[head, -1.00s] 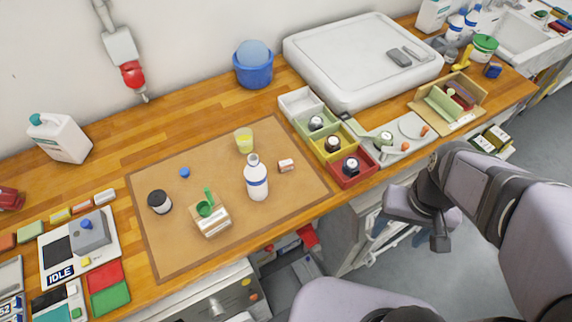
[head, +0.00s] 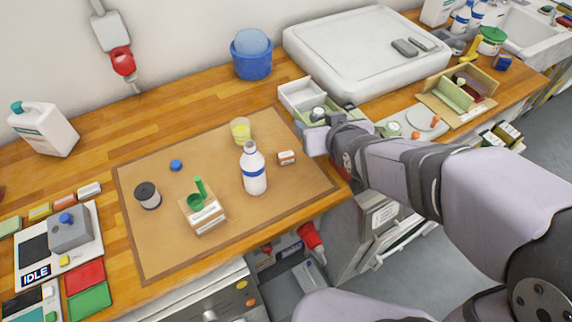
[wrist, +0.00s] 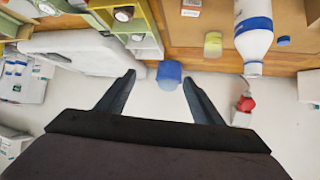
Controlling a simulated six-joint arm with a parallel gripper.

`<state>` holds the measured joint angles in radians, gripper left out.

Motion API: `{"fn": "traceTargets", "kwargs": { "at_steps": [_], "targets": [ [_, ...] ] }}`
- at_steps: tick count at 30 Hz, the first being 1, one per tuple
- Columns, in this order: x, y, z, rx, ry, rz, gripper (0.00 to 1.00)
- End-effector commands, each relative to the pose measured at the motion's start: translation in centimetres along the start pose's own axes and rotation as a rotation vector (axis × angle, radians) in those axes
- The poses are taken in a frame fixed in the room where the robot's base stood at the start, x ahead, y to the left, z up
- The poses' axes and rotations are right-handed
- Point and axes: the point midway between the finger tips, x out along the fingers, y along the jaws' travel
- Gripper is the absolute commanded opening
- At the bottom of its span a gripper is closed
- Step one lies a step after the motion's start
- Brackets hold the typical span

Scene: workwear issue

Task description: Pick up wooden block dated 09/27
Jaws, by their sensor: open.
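A small wooden block (head: 287,158) with a pale label lies on the brown mat, right of the white bottle (head: 254,170). A larger wooden block (head: 204,215) with a white label and a green piece on top stands left of the bottle. The dates on both are too small to read. In the wrist view, a labelled block (wrist: 191,5) shows at the top edge, partly cut off. My gripper (wrist: 159,78) is open, with nothing between its fingers. In the head view it is by the coloured bins, right of the small block and apart from it.
The brown mat (head: 150,245) also holds a yellow cup (head: 240,131), a dark-lidded jar (head: 147,196) and a blue cap (head: 176,165). The coloured bins (head: 300,92) are partly hidden by my arm. A blue bucket (head: 251,62) stands behind the mat.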

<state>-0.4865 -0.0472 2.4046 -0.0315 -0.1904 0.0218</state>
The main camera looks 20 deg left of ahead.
Motion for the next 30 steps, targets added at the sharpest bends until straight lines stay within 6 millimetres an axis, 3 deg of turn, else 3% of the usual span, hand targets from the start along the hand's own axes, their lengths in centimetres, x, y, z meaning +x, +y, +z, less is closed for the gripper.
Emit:
{"fn": "traceTargets", "kwargs": {
  "at_steps": [1,5,7,18,24,30],
  "targets": [
    [1.1,-1.8,-0.3,-0.02,0.06,-0.034,0.61],
    [2.0,-5.9,-2.6,-0.053,0.216,-0.109,0.61],
    [3.3,-5.2,-0.2,-0.047,0.191,-0.096,0.61],
    [9.5,-5.1,9.0,-0.046,0.192,-0.093,0.61],
    [11.7,-5.1,12.1,-0.046,0.198,-0.093,0.61],
    [12.4,-5.1,13.1,-0.046,0.204,-0.093,0.61]
  ]
}}
